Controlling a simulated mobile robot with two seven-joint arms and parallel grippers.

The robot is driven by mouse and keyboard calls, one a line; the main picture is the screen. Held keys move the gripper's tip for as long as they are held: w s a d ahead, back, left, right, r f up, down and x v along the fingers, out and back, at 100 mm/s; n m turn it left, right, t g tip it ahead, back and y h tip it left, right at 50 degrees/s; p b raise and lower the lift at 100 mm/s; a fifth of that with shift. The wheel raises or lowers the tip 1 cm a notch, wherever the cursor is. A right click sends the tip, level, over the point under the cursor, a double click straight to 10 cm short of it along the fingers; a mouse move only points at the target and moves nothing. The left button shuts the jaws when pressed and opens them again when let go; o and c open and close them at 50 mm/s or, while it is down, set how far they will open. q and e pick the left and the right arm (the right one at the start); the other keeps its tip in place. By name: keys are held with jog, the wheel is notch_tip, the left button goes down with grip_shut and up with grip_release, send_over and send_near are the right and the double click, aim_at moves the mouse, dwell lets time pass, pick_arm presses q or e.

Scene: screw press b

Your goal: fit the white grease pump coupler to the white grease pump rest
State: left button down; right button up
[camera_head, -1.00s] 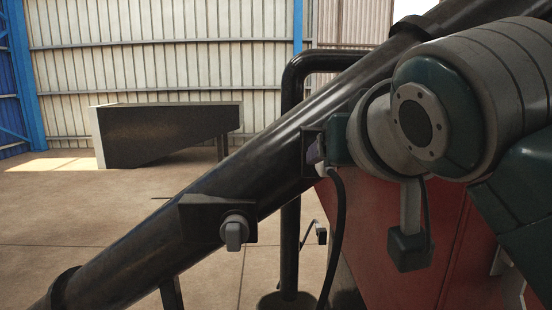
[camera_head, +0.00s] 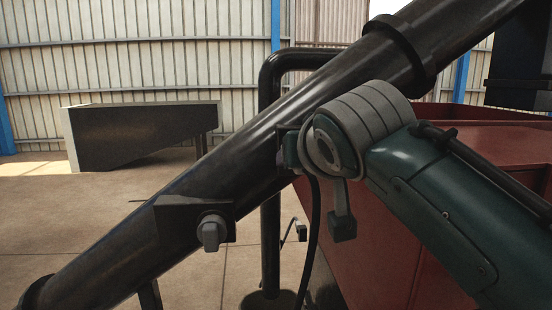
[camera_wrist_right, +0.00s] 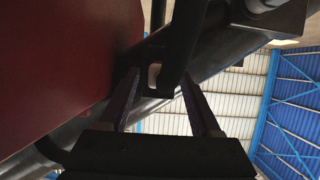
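My right gripper (camera_wrist_right: 160,105) is at the upper dark bracket (camera_head: 287,142) on the sloping black pipe. In the right wrist view its two fingers are apart. A small whitish piece (camera_wrist_right: 154,76) and a thick black hose-like part (camera_wrist_right: 181,50) show between and beyond them; contact cannot be told. A black hose (camera_head: 313,235) hangs down from beside my right wrist. The coupler itself cannot be clearly told apart; my wrist hides that spot in the head view. A light grey knob-like piece (camera_head: 211,232) sits on a lower dark bracket (camera_head: 178,214). My left gripper is out of view.
The thick black pipe (camera_head: 130,250) slopes across the view. A red sheet-metal body (camera_head: 375,250) stands under my right arm, and a vertical black pipe (camera_head: 270,230) stands behind. A dark bin (camera_head: 140,135) is farther back. Open floor lies at left.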

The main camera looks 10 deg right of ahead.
grip_shut()
dwell(0.3)
dwell(0.6)
dwell(0.5)
